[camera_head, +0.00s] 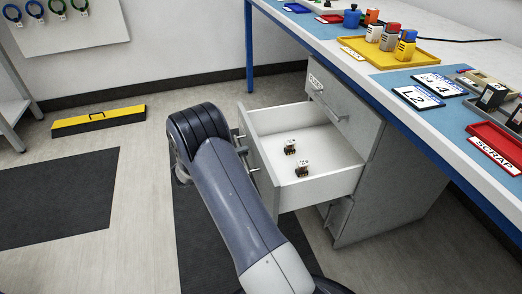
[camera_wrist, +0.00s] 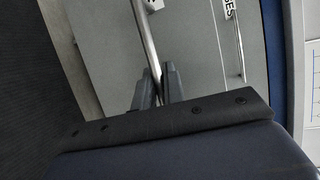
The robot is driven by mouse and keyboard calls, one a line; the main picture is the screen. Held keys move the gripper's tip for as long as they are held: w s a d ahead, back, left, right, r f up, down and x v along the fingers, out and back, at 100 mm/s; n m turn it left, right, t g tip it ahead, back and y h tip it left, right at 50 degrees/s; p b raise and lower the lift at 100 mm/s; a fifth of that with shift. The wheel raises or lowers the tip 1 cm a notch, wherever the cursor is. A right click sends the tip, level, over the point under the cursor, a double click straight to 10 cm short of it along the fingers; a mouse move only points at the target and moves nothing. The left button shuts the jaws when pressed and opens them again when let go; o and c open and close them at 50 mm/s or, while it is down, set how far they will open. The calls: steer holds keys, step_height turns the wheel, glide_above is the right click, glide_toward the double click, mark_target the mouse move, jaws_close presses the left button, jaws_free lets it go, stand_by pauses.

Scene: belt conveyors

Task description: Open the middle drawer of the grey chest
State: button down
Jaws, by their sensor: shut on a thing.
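The grey chest (camera_head: 378,205) stands under the bench. Its middle drawer (camera_head: 330,186) is pulled well out, and its white inside shows two small parts (camera_head: 290,147) (camera_head: 302,169) on the floor of it. The drawer's bar handle (camera_wrist: 146,38) runs between the fingers of my gripper (camera_wrist: 157,88) in the wrist view. The gripper is shut on this handle. The top drawer (camera_head: 342,108), with a label and a handle, is shut. The lower drawer is partly hidden beneath the open one.
The bench (camera_head: 452,146) with a blue leg (camera_head: 248,45) overhangs the chest. It carries a yellow tray (camera_head: 370,55), a red scrap tray (camera_head: 488,150) and cards.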

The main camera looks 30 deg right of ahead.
steer(key=w+a, duration=0.1)
steer(key=a, duration=0.5)
steer(key=shift+w, duration=0.2)
steer(key=shift+d, duration=0.1)
steer(key=c, duration=1.5)
jaws_free()
steer(key=p+v, duration=0.2)
steer(key=v, duration=0.8)
steer(key=shift+a+p, duration=0.3)
steer(key=shift+a, duration=0.1)
steer(key=shift+r, duration=0.1)
